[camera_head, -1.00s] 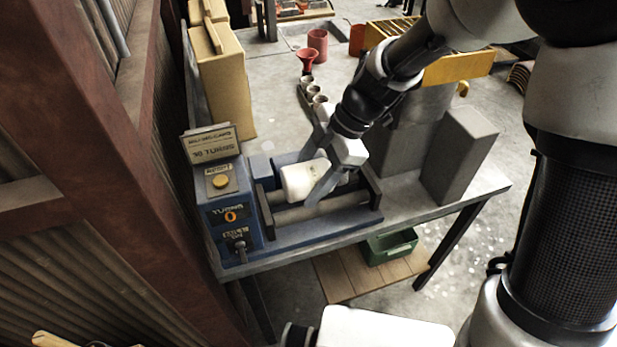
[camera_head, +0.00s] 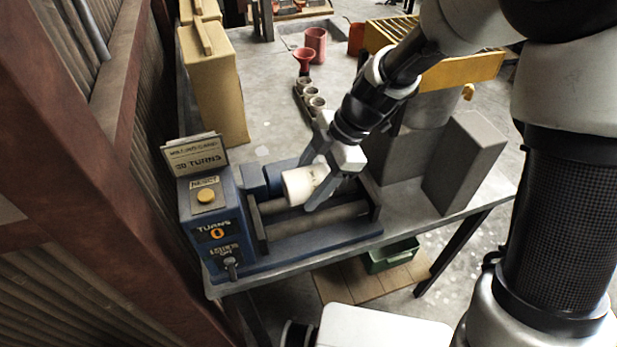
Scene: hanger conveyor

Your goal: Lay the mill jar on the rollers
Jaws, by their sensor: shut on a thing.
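The mill jar (camera_head: 299,186) is a white cylinder lying on its side over the roller machine. My gripper (camera_head: 317,186) is shut on it, with one finger on the near side and one on the far side. The rollers (camera_head: 318,218) are grey bars set in a blue frame; the near one is bare. The jar lies along them, over the far roller and the gap. I cannot tell whether it touches the rollers. My gripper hides the jar's right end.
The blue control box (camera_head: 212,221) stands left of the rollers, with a yellow button and a display reading 0. Grey blocks (camera_head: 464,164) stand on the bench at right. A tan case (camera_head: 214,85), small cups (camera_head: 311,92) and a red funnel (camera_head: 304,62) are behind. A green bin (camera_head: 391,256) sits below.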

